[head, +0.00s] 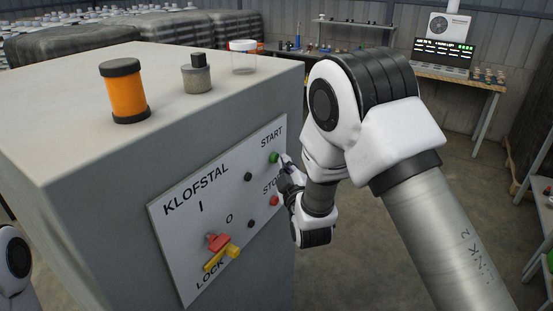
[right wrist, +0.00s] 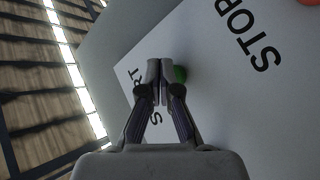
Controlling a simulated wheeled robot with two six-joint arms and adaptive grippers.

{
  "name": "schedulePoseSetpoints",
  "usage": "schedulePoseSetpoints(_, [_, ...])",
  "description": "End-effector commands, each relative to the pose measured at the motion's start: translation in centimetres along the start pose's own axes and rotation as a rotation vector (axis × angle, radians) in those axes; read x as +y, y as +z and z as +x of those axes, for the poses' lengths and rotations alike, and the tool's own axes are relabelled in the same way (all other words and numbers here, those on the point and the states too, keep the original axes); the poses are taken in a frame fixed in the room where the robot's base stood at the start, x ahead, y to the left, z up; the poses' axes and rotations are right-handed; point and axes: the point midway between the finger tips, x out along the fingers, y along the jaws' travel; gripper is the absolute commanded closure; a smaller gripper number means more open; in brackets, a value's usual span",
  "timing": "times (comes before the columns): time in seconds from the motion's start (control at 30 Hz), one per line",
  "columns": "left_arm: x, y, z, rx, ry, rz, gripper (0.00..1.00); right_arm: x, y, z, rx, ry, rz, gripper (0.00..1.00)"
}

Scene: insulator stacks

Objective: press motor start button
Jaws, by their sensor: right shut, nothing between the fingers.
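The green start button (head: 274,157) sits on the white panel (head: 180,220) under the word START, on the side of the grey cabinet. My right gripper (head: 286,161) is shut and empty, its fingertips just right of the green button in the head view. In the right wrist view the shut fingertips (right wrist: 161,66) partly cover the green button (right wrist: 181,75) and part of the START label. I cannot tell whether the tips touch the button. The red stop button (head: 274,201) is lower on the panel, beside my gripper. My left gripper is not in view.
A red and yellow lock switch (head: 219,242) is on the lower panel. An orange cylinder (head: 124,92), a grey knobbed piece (head: 197,74) and a clear jar (head: 243,57) stand on the cabinet top (head: 60,100). A workbench (head: 460,78) stands at the back. Open floor lies between.

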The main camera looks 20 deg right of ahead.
Motion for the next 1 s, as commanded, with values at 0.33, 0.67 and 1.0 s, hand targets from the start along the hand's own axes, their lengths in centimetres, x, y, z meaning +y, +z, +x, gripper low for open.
schedulePoseSetpoints(0.33, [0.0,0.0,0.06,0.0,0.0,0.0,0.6,-0.19,-0.15,0.23,0.0,0.0,0.0,1.0])
schedulePoseSetpoints(0.67, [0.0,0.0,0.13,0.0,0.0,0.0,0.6,-0.37,-0.38,0.52,0.001,0.001,0.0,1.0])
schedulePoseSetpoints(1.0, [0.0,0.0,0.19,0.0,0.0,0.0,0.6,-0.56,-0.6,0.8,0.001,0.001,0.0,1.0])
